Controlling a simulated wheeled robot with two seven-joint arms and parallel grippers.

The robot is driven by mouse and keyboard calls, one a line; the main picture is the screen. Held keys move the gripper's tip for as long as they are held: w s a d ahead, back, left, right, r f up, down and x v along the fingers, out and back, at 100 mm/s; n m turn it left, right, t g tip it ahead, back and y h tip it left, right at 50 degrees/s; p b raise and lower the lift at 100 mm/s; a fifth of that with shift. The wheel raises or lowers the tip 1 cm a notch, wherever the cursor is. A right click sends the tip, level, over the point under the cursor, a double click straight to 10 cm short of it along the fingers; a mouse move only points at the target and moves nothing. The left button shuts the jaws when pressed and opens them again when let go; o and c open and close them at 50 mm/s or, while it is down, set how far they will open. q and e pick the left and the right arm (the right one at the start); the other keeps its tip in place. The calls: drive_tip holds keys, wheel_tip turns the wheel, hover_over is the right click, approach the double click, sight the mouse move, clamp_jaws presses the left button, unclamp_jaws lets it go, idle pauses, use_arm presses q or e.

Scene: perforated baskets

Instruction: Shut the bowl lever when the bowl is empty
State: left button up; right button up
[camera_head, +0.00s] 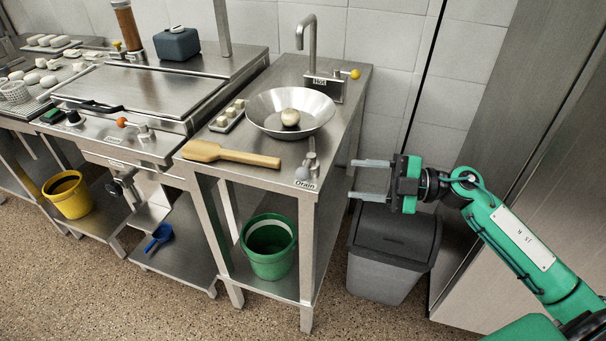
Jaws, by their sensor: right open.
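A shallow metal bowl (263,109) sits on the steel counter (240,153) beneath a tall tap. One round, pale beige ball (290,117) lies in the bowl. A small lever with a grey ball knob (303,173) stands at the counter's front right, beside the "Drain" label; which position it is in I cannot tell. My right gripper (352,179) is open and empty, pointing left. In the picture it is just right of the counter's front right edge and the drain lever, apart from both. My left gripper is not in view.
A wooden paddle (232,155) lies along the counter's front edge, and a small tray of pale pieces (227,116) is left of the bowl. A tap with a yellow knob (355,74) stands behind. A grey bin (392,250) is below my gripper; a green bucket (270,260) is under the counter.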

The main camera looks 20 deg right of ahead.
sight(302, 171)
drive_tip(key=p+x, duration=0.1)
drive_tip(key=x, duration=1.1)
drive_tip(key=shift+a, duration=0.15)
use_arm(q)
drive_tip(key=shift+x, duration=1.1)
use_arm(e)
drive_tip(key=shift+c, duration=0.5)
drive_tip(key=c, duration=0.8)
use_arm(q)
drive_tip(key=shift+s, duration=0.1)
